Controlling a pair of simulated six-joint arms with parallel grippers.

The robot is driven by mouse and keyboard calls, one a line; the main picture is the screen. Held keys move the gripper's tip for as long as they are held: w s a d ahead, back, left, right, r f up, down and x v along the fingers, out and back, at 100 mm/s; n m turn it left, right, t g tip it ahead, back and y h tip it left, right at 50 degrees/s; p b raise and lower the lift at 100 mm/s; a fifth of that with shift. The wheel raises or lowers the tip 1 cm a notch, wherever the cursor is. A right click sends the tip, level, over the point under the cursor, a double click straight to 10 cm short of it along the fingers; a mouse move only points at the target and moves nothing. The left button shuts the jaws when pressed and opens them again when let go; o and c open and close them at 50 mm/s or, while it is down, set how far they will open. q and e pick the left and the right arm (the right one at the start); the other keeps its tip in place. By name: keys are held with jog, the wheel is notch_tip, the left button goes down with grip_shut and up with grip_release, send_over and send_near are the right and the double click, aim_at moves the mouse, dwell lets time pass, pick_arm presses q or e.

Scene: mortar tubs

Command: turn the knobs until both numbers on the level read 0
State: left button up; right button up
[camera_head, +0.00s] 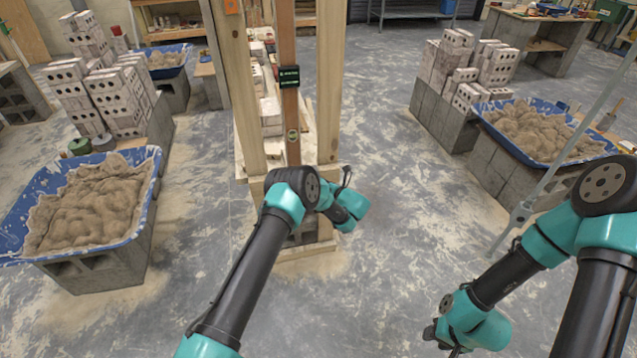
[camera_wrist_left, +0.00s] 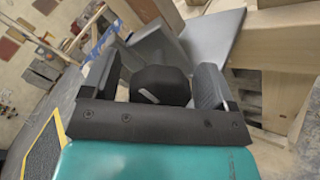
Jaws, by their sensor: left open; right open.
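The level (camera_head: 288,110) is a tall reddish-brown bar standing upright among the wooden posts. Its small black display (camera_head: 289,76) shows green characters too small to read. A round green vial (camera_head: 292,135) sits lower on the bar. In the left wrist view, a black rounded thing with a pale mark, seemingly a knob (camera_wrist_left: 160,86), lies between the fingers of my open left gripper (camera_wrist_left: 158,70); I cannot tell whether they touch it. The left fingertips are not clear in the head view. My right gripper (camera_head: 447,335) is empty, low over the floor at the right.
Wooden posts (camera_head: 328,90) flank the level. A blue tub (camera_head: 150,200) of mortar stands on blocks at the left, another blue tub (camera_head: 485,118) at the right. Brick stacks (camera_head: 118,100) stand behind. The grey floor between is mostly clear.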

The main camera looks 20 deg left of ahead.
pick_arm(q)
jog(key=shift+w+a, duration=0.15)
jog(key=shift+a, duration=0.1)
jog(key=shift+c, duration=0.5)
jog(key=c, duration=0.8)
jog(key=shift+n, duration=0.5)
